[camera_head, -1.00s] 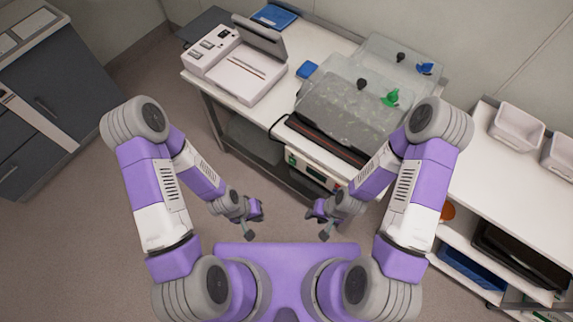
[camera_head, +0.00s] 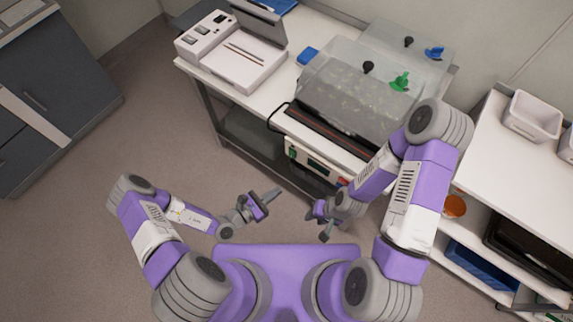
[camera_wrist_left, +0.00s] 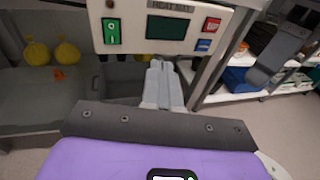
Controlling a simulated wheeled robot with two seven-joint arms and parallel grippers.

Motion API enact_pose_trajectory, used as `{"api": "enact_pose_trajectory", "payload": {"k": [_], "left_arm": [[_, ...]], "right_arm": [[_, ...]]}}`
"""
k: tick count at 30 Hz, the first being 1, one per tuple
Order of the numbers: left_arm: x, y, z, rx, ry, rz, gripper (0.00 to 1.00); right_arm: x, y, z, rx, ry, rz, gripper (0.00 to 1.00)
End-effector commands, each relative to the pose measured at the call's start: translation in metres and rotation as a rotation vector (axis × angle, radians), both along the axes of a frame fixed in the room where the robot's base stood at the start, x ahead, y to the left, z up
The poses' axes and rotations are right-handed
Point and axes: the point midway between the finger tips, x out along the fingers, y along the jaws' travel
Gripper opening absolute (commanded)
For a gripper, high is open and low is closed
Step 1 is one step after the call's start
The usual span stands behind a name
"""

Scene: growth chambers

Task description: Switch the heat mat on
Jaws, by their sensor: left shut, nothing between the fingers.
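The heat mat control box is a pale panel (camera_wrist_left: 140,40) under the front edge of the bench; in the head view it (camera_head: 329,172) shows beyond my grippers. In the left wrist view it bears a green rocker switch (camera_wrist_left: 112,31) marked I and O, a dark, blank-looking display (camera_wrist_left: 167,28), a red button (camera_wrist_left: 212,24) and a blue button (camera_wrist_left: 203,45). My left gripper (camera_head: 277,192) is shut and empty. Its fingers (camera_wrist_left: 162,72) point towards the panel, appearing just below the display and right of the green switch, apart from the switch. My right gripper (camera_head: 318,227) hangs near my base; its finger gap is unclear.
A white shelf unit (camera_head: 500,170) stands right. Floor between base and bench is clear.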

Motion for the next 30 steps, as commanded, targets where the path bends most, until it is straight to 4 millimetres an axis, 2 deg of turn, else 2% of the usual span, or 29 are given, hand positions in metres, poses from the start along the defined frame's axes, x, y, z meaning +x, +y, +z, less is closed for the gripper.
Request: {"api": "enact_pose_trajectory", "payload": {"k": [1,4,10,20,25,30], "left_arm": [[0.01,0.011,-0.011,-0.008,0.009,0.089,0.0],[0.023,0.029,-0.021,-0.007,0.016,0.211,0.0],[0.03,0.04,-0.025,-0.003,0.019,0.276,0.0],[0.034,0.036,-0.026,-0.004,0.019,0.27,0.0],[0.053,0.02,-0.03,-0.005,0.017,0.267,0.0],[0.083,-0.001,-0.035,-0.004,0.016,0.267,0.0]], "right_arm": [[0.0,0.0,-0.005,0.0,0.0,0.0,0.39],[0.0,0.0,-0.007,0.0,0.0,0.0,0.39],[0.0,0.0,-0.007,0.0,0.0,0.0,0.39],[0.0,0.0,-0.009,0.0,0.0,0.0,0.39],[0.0,0.0,-0.015,0.0,0.0,0.0,0.39],[0.0,0.0,-0.025,0.0,0.0,0.0,0.39]]}}
